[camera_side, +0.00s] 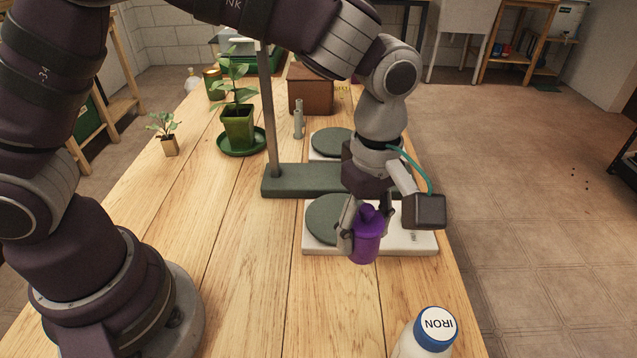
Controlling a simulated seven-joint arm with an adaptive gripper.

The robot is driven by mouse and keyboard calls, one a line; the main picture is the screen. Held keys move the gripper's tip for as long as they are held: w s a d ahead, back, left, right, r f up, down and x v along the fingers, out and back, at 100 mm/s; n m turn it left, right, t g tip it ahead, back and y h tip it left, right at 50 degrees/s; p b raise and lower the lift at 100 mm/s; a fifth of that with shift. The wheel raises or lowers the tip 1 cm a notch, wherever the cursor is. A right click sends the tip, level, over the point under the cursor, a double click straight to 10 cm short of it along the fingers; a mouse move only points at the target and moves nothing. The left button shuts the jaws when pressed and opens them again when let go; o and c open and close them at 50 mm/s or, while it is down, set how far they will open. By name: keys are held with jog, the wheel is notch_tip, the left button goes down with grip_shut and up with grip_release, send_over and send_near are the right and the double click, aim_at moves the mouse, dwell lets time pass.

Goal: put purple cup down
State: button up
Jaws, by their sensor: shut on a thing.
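The purple cup (365,246) is in the side view, right of the middle. My gripper (364,222) is shut on it, with a finger on either side. The cup is upright and overlaps the front edge of the near white scale (399,241) in the picture. I cannot tell whether its base touches anything. The near scale has a round dark green plate (324,222), partly hidden by my gripper.
A green stand base with a post (300,178) is behind the near scale, and another scale (330,141) is behind that. A white bottle labelled IRON (426,335) stands at the front right. Potted plants (238,130) stand at the left. The wooden table (255,270) is clear at front middle.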

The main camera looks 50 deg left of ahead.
jog(key=w+a+n, duration=0.1)
jog(key=a+n, duration=0.8)
jog(key=a, duration=1.3)
jog(key=s+a+f+n, duration=0.1)
jog(key=s+a+n, duration=0.6)
jog(key=s+a, duration=0.5)
jog(key=f, duration=0.5)
jog(key=w+a+f, duration=0.1)
jog(key=f, duration=0.2)
jog(key=shift+a+f, duration=0.1)
jog(key=o, duration=1.2)
jog(key=shift+f, duration=0.1)
